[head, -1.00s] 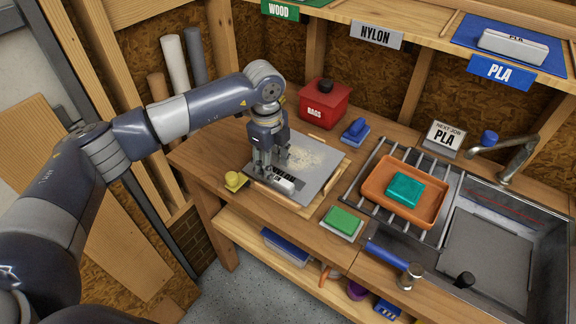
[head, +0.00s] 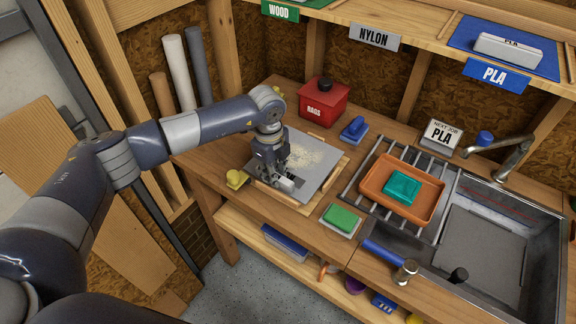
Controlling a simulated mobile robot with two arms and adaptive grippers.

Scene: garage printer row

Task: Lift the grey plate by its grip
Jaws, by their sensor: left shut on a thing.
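The grey plate (head: 311,176) lies on a wooden frame (head: 300,207) at the left part of the workbench. Pale dust or crumbs cover part of its top. My left gripper (head: 285,184) is at the plate's near left edge, pointing down, and shut on the plate's pale grip (head: 291,182). The gripper hides part of the grip and the plate's left side. Whether the plate is clear of the frame I cannot tell. My right gripper does not show.
A red rags box (head: 324,100) and a blue brush (head: 354,129) stand behind the plate. A green sponge (head: 342,218) and a yellow object (head: 236,179) flank it. An orange tray (head: 376,183) sits on the rack by the sink (head: 552,240). A shelf (head: 425,40) overhangs the back.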

